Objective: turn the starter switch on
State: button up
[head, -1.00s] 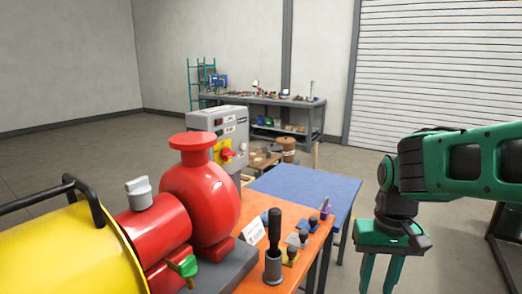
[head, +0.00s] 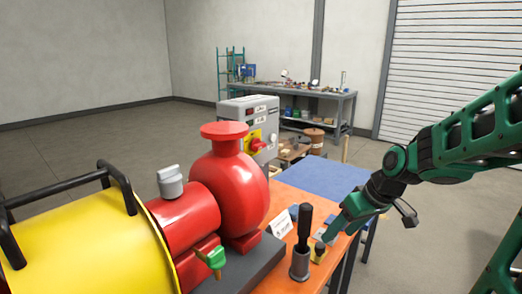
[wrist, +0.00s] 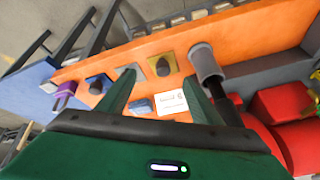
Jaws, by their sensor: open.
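The starter switch is a red rotary handle (head: 258,145) on a yellow plate (head: 256,137), on the front of a grey control box (head: 236,111) behind the red pump. The exact angle of the handle is too small to tell. My gripper (head: 335,231) is over the right end of the orange bench, well to the right of and nearer than the switch. In the wrist view my gripper (wrist: 160,92) has its two green fingers spread with nothing between them. The switch is not in the wrist view.
The red pump (head: 230,190) and yellow motor (head: 90,245) fill the left front. A black-handled tool stands in a grey holder (head: 301,262) near my gripper. Several small knobbed blocks, a white card (head: 281,229) and a blue table (head: 308,173) lie close by.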

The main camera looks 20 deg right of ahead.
jog(key=w+a+r+n+t+y, duration=0.2)
jog(key=w+a, duration=0.1)
jog(key=w, duration=0.3)
jog(key=w+a+r+n+t+y, duration=0.2)
jog(key=w+a, duration=0.1)
jog(key=w, duration=0.4)
jog(key=n+t+y, duration=0.1)
jog(key=t+y, duration=0.3)
jog(key=t, duration=0.2)
send_near(262, 146)
jog(key=x, duration=0.9)
jog(key=shift+d, duration=0.1)
